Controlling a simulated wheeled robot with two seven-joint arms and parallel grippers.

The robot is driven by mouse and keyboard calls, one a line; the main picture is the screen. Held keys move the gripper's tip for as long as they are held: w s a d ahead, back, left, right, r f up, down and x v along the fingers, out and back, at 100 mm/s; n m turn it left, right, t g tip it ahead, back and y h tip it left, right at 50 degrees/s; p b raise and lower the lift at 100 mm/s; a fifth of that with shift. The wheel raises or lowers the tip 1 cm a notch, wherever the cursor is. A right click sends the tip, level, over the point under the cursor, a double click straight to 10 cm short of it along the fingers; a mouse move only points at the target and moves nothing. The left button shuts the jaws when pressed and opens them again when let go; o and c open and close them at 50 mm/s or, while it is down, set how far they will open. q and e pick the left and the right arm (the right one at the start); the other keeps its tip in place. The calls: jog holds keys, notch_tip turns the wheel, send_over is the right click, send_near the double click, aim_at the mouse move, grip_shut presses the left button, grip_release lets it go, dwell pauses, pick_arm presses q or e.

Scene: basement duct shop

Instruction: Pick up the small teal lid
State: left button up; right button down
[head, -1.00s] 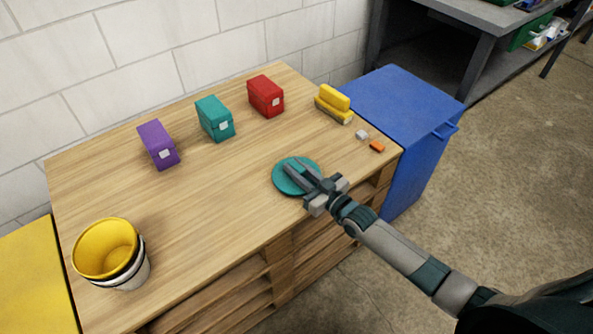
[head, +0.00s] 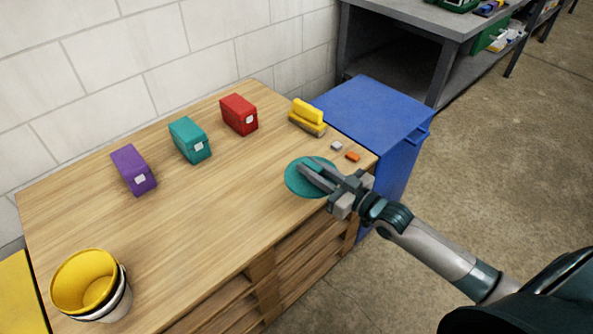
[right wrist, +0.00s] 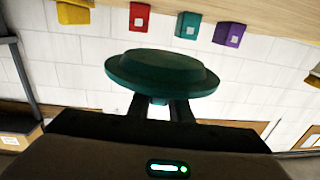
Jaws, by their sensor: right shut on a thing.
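The small teal lid (head: 294,183) is a round disc with a raised middle. In the head view it shows near the right front corner of the wooden bench. My right gripper (head: 306,163) reaches in from the right and is shut on the lid, its fingers partly covering it. In the right wrist view the lid (right wrist: 162,70) sits at the fingertips, seen against the white wall and apart from the bench top, so it is held up. My left gripper is not in view.
The wooden bench (head: 200,230) carries purple (head: 133,170), teal (head: 190,140) and red (head: 239,115) boxes, a yellow-topped block (head: 307,115), small grey (head: 337,146) and orange (head: 353,157) pieces, and stacked buckets (head: 85,283). A blue bin (head: 375,110) stands right. The bench middle is clear.

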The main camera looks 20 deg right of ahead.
aim_at(301, 191)
jog(key=shift+s+d+r, duration=0.3)
jog(key=shift+d+r, duration=0.05)
jog(key=shift+d, duration=0.05)
jog(key=shift+s+a, duration=0.3)
jog(key=shift+a, duration=0.3)
jog(key=shift+h, duration=0.3)
jog(key=s+a, duration=0.2)
jog(key=a, duration=0.2)
jog(key=shift+s+a+r, duration=0.2)
jog(key=shift+s, duration=0.2)
jog(key=s+a+r+m+t+h, duration=0.1)
jog(key=s+a+r+m+h, duration=0.1)
jog(key=s+r+m+h, duration=0.3)
jog(key=shift+s+r+t+h, duration=0.4)
jog(key=shift+s+h, duration=0.6)
jog(key=shift+s, duration=1.2)
